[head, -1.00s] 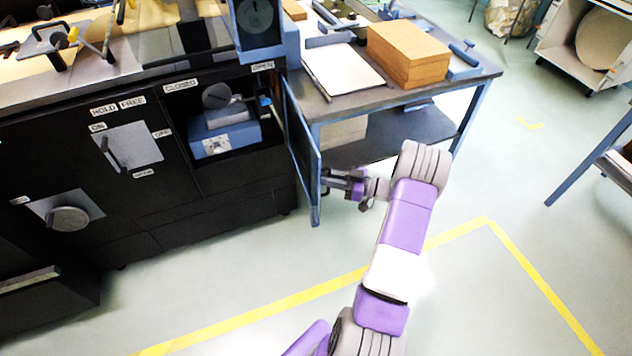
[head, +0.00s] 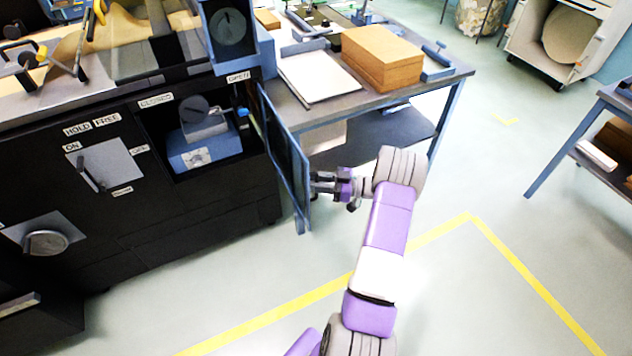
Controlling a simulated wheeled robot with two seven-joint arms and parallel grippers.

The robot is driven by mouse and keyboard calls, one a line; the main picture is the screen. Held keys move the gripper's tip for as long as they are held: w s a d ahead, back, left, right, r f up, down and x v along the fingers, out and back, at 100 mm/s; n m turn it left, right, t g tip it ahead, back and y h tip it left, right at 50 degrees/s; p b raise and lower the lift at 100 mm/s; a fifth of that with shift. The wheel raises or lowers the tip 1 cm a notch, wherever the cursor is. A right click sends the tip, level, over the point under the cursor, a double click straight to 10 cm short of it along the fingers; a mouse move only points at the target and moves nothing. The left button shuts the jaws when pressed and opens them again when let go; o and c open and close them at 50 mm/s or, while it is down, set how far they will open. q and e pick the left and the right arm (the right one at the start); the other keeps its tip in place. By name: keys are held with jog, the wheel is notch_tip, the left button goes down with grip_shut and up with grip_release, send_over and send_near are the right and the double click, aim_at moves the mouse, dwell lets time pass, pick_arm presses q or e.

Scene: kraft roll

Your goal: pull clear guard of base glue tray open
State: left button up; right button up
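The clear guard (head: 285,155) is a blue-framed panel swung out from the black machine front, standing at a wide angle at the right side of the opening. Behind it, the bay of the base glue tray (head: 203,150) is exposed, with a blue block and a grey cylinder inside. My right gripper (head: 318,182) is at the outer face of the guard, close to its free edge. Its fingertips meet or nearly meet the panel; whether they close on a handle there is too small to tell. My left gripper is not in view.
A blue-legged table (head: 440,75) with a cardboard-coloured stack (head: 382,60) and white sheets stands just behind the guard and my arm. Control plates with levers (head: 105,165) are left of the bay. The floor in front, marked with yellow tape (head: 400,250), is clear.

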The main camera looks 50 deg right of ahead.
jog(key=p+v, duration=0.1)
jog(key=v, duration=0.6)
jog(key=shift+s+d+p, duration=0.2)
jog(key=shift+s+p, duration=0.05)
jog(key=shift+p, duration=0.1)
jog(key=shift+a+f, duration=0.1)
